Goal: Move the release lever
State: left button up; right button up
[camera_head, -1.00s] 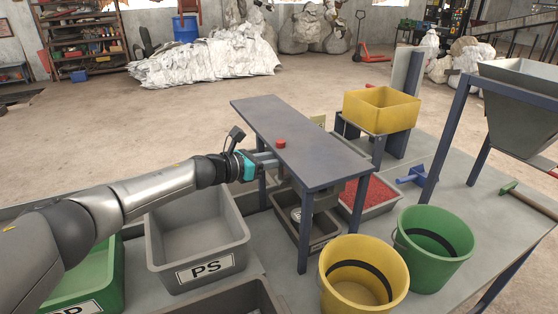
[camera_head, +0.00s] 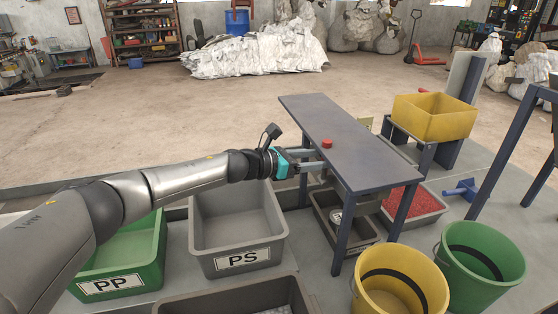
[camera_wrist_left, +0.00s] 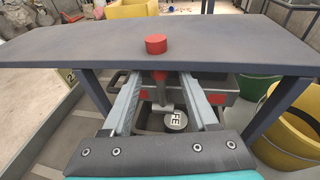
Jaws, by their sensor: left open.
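A dark blue-grey narrow table (camera_head: 350,148) has a red round knob (camera_head: 327,143) on its top; the knob also shows in the left wrist view (camera_wrist_left: 156,44). My left gripper (camera_head: 313,160) is at the table's left side, below the top. In the left wrist view its two fingers (camera_wrist_left: 162,82) are open and reach under the table edge. A grey upright piece with a reddish upper part (camera_wrist_left: 161,90) shows between the fingers, apart from both. I cannot tell which part is the release lever. My right gripper is not in view.
Under the table sits a dark tray (camera_head: 357,233) with a round piece marked FE (camera_wrist_left: 176,121). A PS bin (camera_head: 242,262) and green PP bin (camera_head: 112,285) stand left. Yellow (camera_head: 420,305) and green (camera_head: 490,290) buckets stand right. Table legs (camera_head: 338,240) flank the space beneath.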

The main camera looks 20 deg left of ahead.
pick_arm(q)
jog(key=v, duration=1.2)
jog(key=shift+s, duration=0.15)
